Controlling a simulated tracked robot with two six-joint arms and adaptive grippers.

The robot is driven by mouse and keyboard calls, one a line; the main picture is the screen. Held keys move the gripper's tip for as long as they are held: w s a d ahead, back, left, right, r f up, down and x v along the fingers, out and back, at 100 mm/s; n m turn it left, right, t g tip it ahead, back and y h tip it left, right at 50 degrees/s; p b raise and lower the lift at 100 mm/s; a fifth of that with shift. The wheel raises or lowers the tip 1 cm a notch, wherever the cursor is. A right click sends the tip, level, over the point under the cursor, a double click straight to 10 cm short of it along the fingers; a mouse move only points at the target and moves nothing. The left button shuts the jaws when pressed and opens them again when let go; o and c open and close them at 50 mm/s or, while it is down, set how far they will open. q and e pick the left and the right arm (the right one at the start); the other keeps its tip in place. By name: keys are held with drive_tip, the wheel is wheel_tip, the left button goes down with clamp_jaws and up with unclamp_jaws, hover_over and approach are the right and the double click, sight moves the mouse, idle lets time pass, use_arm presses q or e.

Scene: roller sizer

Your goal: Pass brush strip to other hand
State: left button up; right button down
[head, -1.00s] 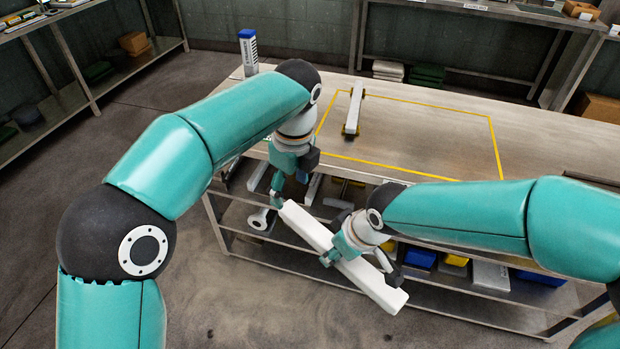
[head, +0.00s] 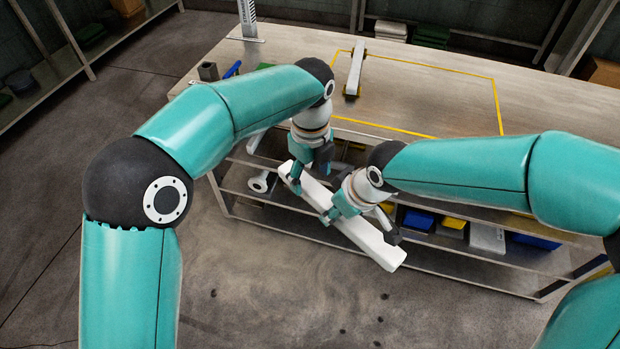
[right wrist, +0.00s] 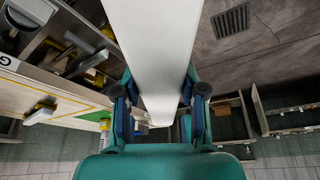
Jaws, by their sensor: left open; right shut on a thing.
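The brush strip (head: 372,240) is a long white bar held in front of the bench, sloping down to the right in the head view. My right gripper (head: 348,212) is shut on it around its middle. In the right wrist view, the strip (right wrist: 155,50) runs between my right gripper's two fingers (right wrist: 160,105). My left gripper (head: 302,178) is open at the strip's upper left end, with its fingers close around that end. I cannot tell whether they touch it.
Blue bins (head: 418,220) and a white flanged part (head: 262,182) sit on the shelves below. Open floor (head: 270,290) lies in front.

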use_arm(q)
drive_tip(key=shift+f, duration=0.95)
drive_tip(key=c, duration=1.3)
clamp_jaws()
use_arm(e)
drive_tip(key=c, duration=0.6)
unclamp_jaws()
drive_tip(key=shift+o, duration=0.2)
drive_tip(key=shift+r, duration=0.1)
